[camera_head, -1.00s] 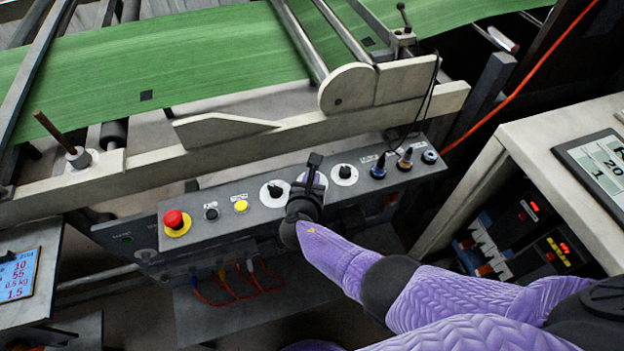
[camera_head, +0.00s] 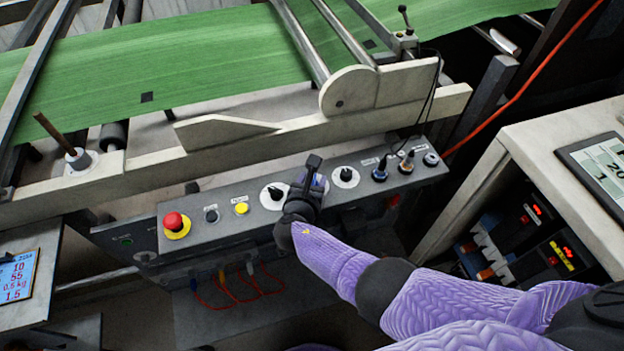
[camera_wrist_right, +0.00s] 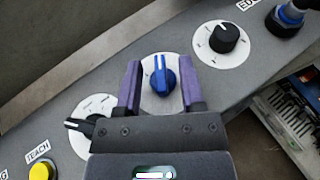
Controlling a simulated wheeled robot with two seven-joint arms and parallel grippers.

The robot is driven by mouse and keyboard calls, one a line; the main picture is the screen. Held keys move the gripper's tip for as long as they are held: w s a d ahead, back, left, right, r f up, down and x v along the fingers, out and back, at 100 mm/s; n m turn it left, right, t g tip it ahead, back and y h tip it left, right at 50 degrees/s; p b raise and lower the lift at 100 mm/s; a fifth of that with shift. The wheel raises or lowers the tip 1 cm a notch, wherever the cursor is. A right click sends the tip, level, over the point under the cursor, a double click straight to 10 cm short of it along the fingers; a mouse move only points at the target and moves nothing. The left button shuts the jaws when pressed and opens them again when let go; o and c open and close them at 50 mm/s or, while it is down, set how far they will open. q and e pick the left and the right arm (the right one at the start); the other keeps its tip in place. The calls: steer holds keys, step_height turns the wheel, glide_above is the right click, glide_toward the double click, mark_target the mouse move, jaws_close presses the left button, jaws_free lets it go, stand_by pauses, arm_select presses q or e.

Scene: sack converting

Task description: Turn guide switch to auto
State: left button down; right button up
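A blue rotary knob (camera_wrist_right: 160,80) with a white pointer line sits on a round white dial plate in the right wrist view. Its pointer points roughly up in that view. My right gripper (camera_wrist_right: 162,88) is open, with one purple finger on each side of the knob and visible gaps between. In the head view my right gripper (camera_head: 312,178) is over the control panel (camera_head: 225,200) and hides most of this knob. No label on the blue knob's plate is readable, so I cannot confirm it is the guide switch. My left gripper is not in view.
Black knobs flank the blue one, left (camera_head: 273,194) and right (camera_head: 346,175). Farther left are a yellow button (camera_head: 241,208) and a red mushroom button (camera_head: 174,222). Plugged connectors (camera_head: 380,171) stand at the panel's right. A pale frame rail (camera_head: 290,136) runs behind.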

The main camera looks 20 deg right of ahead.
steer(key=p+v, duration=0.5)
steer(key=v, duration=0.5)
steer(key=s+d+f+m+g+y+b, duration=0.1)
steer(key=s+d+f+m+g+y, duration=0.3)
steer(key=s+f+m+g, duration=0.85)
steer(key=s+d+f+m, duration=0.2)
steer(key=s+f+m, duration=0.1)
steer(key=s+m, duration=0.2)
steer(key=s+d+f+m+t+y+b, duration=0.1)
steer(key=s+f+m, duration=0.3)
steer(key=s, duration=0.6)
steer(key=s+d+f+m+y+b, duration=0.1)
steer(key=s+d+f+m, duration=0.2)
steer(key=s+m, duration=0.3)
steer(key=shift+s+f, duration=0.7)
steer(key=shift+s, duration=0.25)
